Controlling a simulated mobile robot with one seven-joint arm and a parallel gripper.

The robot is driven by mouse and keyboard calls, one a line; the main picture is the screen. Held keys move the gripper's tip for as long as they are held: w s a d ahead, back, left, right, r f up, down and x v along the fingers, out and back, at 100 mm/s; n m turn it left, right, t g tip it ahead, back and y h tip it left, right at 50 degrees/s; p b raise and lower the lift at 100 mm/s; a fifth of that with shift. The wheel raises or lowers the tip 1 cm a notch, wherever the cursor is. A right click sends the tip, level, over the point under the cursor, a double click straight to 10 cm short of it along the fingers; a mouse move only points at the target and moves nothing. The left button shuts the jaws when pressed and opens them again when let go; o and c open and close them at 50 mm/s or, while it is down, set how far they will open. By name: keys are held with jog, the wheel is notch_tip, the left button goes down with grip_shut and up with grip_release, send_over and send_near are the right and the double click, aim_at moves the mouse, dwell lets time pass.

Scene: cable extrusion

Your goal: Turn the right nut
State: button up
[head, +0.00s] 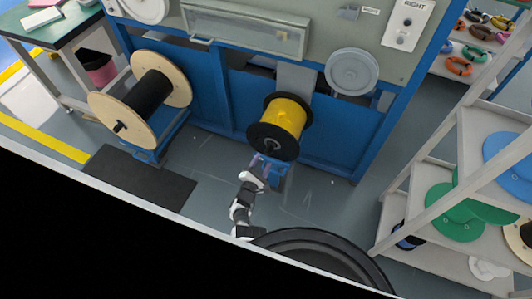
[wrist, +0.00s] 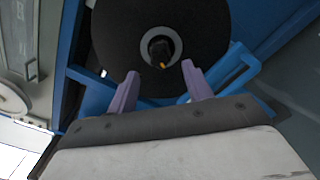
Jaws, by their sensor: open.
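The right nut (wrist: 161,48) shows in the wrist view as a dark piece inside a pale ring, at the centre of the black spool flange (wrist: 112,42). In the head view the yellow cable spool (head: 282,120) stands at the machine's right side, its hub (head: 271,145) facing me. My gripper (wrist: 160,88) is open, its two purple fingers apart with nothing between them. The nut lies beyond the fingertips, roughly centred between them, not touching. In the head view my gripper (head: 262,168) is just below the yellow spool.
A shelf (head: 405,185) with green and blue reels stands right. The grey floor (head: 320,205) right of my arm is clear.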

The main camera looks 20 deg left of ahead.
jog(key=s+p, duration=0.2)
jog(key=s, duration=0.6)
jog(key=shift+s+a, duration=0.1)
